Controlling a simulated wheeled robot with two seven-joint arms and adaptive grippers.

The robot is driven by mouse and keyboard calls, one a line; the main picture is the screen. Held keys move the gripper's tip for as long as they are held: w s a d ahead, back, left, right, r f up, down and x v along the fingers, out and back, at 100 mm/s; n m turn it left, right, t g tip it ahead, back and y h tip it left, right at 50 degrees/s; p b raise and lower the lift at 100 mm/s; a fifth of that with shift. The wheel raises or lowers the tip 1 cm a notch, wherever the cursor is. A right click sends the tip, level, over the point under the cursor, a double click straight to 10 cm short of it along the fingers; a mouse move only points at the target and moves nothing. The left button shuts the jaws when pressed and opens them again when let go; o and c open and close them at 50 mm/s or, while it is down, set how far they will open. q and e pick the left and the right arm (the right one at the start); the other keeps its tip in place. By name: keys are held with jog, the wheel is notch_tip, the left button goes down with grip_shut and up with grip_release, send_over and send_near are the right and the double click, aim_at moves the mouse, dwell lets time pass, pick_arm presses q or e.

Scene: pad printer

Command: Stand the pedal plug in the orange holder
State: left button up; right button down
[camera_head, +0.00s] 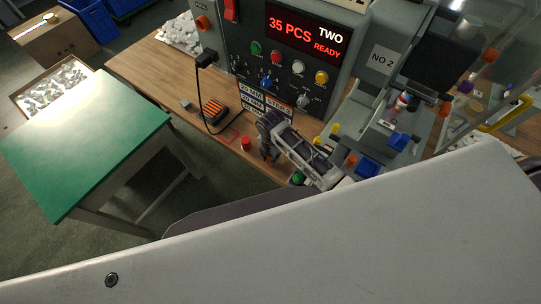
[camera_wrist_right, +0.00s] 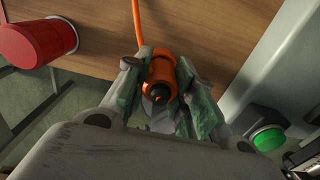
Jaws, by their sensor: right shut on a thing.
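My right gripper (camera_wrist_right: 158,85) is shut on an orange cylindrical plug with a dark tip, which I take for the pedal plug (camera_wrist_right: 160,67). An orange cable runs up from it in the wrist view. In the head view my right gripper (camera_head: 266,154) is low over the front edge of the bench, and the plug is hidden there. A ribbed orange block with dark slots, likely the orange holder (camera_head: 213,112), sits on the bench to the left of the gripper. I see no plug standing in it. My left gripper is not in view.
A red button (camera_head: 246,143) stands just left of my gripper; a green button (camera_head: 298,178) is to its right. A black plug (camera_head: 207,60) with a hanging cable is on the control box. The printer (camera_head: 383,60) stands right, a green-topped table (camera_head: 85,140) left.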

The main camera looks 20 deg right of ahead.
jog(key=shift+f, duration=0.2)
jog(key=c, duration=1.1)
grip_release()
jog(key=shift+r, duration=0.1)
jog(key=shift+r, duration=1.4)
jog(key=shift+s+a, duration=0.1)
jog(key=shift+a, duration=0.05)
